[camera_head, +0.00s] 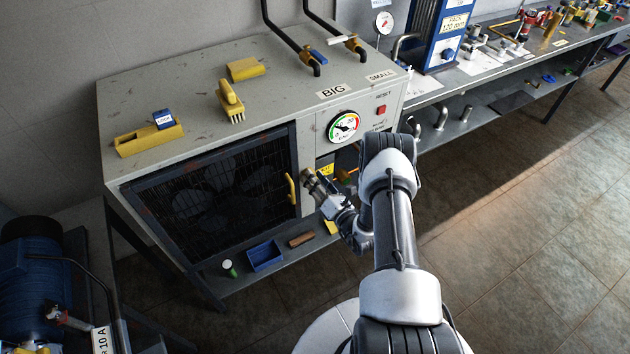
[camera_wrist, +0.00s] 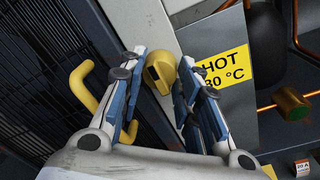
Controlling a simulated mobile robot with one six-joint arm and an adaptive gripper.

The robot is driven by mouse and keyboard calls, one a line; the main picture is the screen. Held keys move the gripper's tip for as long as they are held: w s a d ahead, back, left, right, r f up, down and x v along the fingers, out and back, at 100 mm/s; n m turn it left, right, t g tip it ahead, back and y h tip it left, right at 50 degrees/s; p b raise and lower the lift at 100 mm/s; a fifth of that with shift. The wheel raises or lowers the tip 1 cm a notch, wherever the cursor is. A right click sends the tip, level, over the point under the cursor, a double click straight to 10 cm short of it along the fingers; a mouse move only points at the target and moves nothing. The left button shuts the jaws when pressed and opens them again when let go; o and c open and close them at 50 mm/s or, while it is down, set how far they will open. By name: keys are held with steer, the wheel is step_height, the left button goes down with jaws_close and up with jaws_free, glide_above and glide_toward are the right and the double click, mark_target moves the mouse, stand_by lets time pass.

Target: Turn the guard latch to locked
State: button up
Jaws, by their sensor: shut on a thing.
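The guard latch (camera_wrist: 161,73) is a yellow knob with a dark mark on its face, on the grey frame strip beside the guard. My gripper (camera_wrist: 163,70) has its fingers on either side of the latch and is shut on it. In the head view my gripper (camera_head: 308,178) is at the guard's right edge, and it hides the latch there. The guard (camera_head: 205,195) is a black mesh panel in front of a fan and looks closed. Its yellow handle (camera_head: 291,189) also shows in the wrist view (camera_wrist: 83,86), left of my fingers. I cannot tell whether the latch stands at locked.
A yellow "HOT" sign (camera_wrist: 222,66) and copper pipework (camera_wrist: 290,102) are right of my gripper. A round gauge (camera_head: 343,126) is above. A blue bin (camera_head: 265,256) and brown block (camera_head: 301,239) lie on the ledge below. The floor to the right is clear.

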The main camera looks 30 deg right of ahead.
steer(key=shift+c, duration=0.8)
steer(key=shift+a+n+g+h+b, duration=0.2)
steer(key=shift+n+b, duration=0.4)
steer(key=shift+n, duration=3.7)
steer(key=shift+d+n+g+h+b, duration=0.1)
steer(key=shift+n+h+b, duration=0.35)
steer(key=shift+n, duration=3.85)
steer(key=shift+r, duration=0.1)
steer(key=o, duration=1.1)
steer(key=shift+c, duration=0.2)
